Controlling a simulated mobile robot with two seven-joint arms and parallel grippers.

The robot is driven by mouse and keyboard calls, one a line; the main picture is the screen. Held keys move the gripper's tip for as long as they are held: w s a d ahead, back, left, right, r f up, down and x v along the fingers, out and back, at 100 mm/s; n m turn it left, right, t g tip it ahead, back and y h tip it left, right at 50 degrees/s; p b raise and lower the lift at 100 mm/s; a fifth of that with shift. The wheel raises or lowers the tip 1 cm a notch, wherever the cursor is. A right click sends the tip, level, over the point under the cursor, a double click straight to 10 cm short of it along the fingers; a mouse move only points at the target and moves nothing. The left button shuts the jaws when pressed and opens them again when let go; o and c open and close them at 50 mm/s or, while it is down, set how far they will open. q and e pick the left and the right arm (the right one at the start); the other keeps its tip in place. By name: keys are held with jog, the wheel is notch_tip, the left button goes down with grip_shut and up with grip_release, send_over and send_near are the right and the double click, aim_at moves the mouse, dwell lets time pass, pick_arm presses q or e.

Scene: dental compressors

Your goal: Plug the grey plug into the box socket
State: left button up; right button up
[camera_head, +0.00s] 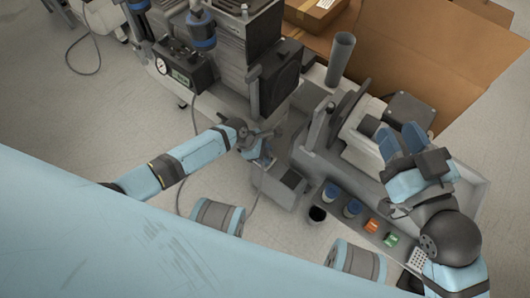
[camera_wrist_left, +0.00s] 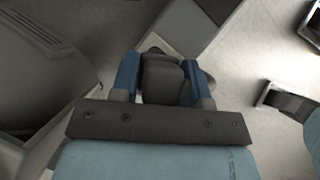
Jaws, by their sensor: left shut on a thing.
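My left gripper (camera_head: 262,150) is beside the compressor in the middle of the head view. In the left wrist view its blue fingers (camera_wrist_left: 165,78) are shut on a dark grey block, which I take for the grey plug (camera_wrist_left: 162,82). In the head view the plug is too small and covered to make out. A grey box with a dark top (camera_head: 287,183) stands just below the left gripper; I cannot tell whether it bears the socket. No socket opening shows clearly. My right gripper (camera_head: 402,140) is open and empty over the grey workbench at the right.
A compressor with a gauge panel (camera_head: 182,72) stands at upper left. A grey cable (camera_head: 196,120) runs down from it. Open cardboard boxes (camera_head: 415,55) lie at upper right.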

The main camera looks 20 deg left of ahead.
pick_arm(q)
jog(key=shift+f, duration=0.15)
dwell(0.5)
jog(key=o, duration=1.5)
